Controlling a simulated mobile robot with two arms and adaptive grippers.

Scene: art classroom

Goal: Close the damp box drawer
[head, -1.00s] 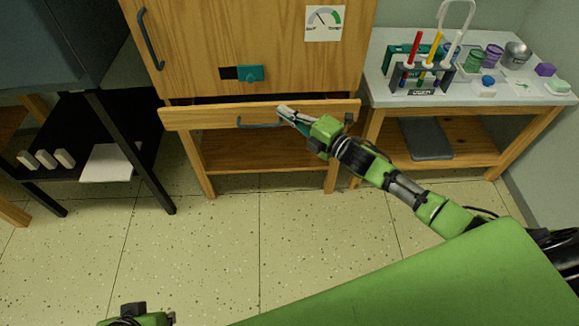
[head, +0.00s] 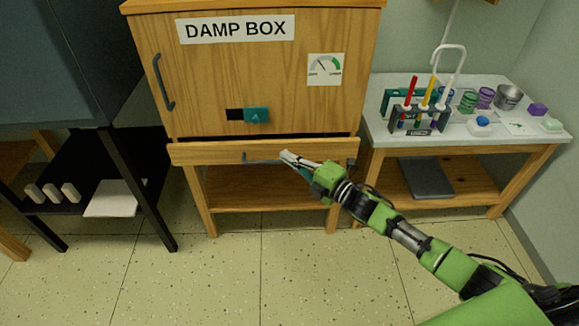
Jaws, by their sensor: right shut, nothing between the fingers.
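The damp box (head: 210,85) is a wooden cabinet with a "DAMP BOX" sign (head: 236,28), on a wooden stand. Its drawer (head: 210,153) is below the door, with a dark gap along the top of its front, so it looks slightly open. The drawer has a blue-grey bar handle (head: 262,158). My right gripper (head: 287,157) is shut and empty, its fingertips in front of the drawer at the handle's right end. It hides that end, and I cannot tell whether it touches. My left gripper is out of view.
A side table (head: 385,133) at the right holds a rack of coloured tools (head: 420,118) and small pots. A dark shelf (head: 75,225) with white blocks stands at the left. The floor (head: 260,270) in front is clear.

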